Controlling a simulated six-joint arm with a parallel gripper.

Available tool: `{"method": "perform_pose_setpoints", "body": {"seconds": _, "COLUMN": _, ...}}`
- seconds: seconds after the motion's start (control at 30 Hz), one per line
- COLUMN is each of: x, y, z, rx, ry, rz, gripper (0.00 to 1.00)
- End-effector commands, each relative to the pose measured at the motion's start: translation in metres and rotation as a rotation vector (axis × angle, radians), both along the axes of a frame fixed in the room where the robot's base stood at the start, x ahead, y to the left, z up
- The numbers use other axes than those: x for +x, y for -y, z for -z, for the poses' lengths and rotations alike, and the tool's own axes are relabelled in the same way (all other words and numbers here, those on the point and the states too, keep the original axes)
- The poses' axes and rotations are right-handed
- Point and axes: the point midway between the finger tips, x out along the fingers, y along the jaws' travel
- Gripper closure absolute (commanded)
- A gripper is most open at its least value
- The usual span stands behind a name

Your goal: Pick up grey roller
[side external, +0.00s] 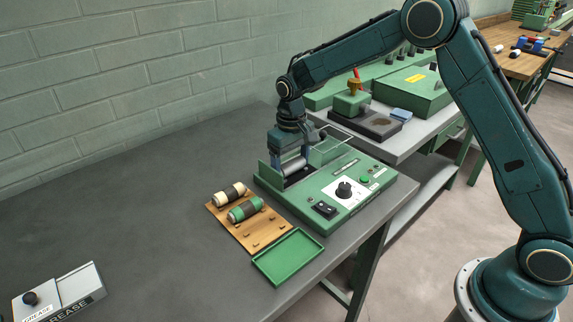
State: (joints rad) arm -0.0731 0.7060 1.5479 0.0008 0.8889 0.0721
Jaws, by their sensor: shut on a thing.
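The grey roller (292,166) is in the front left part of the green machine (325,193), by its dark recess. My gripper (290,155) points down over it and is shut on it. The fingertips are small and partly hidden in this view. I cannot tell whether the roller touches the machine or is held a little above it.
A wooden rack (250,237) beside the machine holds a cream roller (229,194) and a green roller (245,209). An empty green tray (288,257) lies in front. A grease box (62,295) stands at lower left. The bench's (130,200) left middle is clear.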

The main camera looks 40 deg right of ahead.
Motion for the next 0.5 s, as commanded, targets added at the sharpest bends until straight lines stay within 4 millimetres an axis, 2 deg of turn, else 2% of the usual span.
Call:
{"method": "perform_pose_setpoints", "body": {"seconds": 0.27, "x": 0.001, "y": 0.0, "z": -0.021, "rx": 0.0, "ry": 0.004, "rz": 0.0, "gripper": 0.49}}
{"method": "perform_pose_setpoints", "body": {"seconds": 0.5, "x": 0.001, "y": 0.0, "z": -0.062, "rx": 0.001, "ry": 0.006, "rz": 0.0, "gripper": 0.49}}
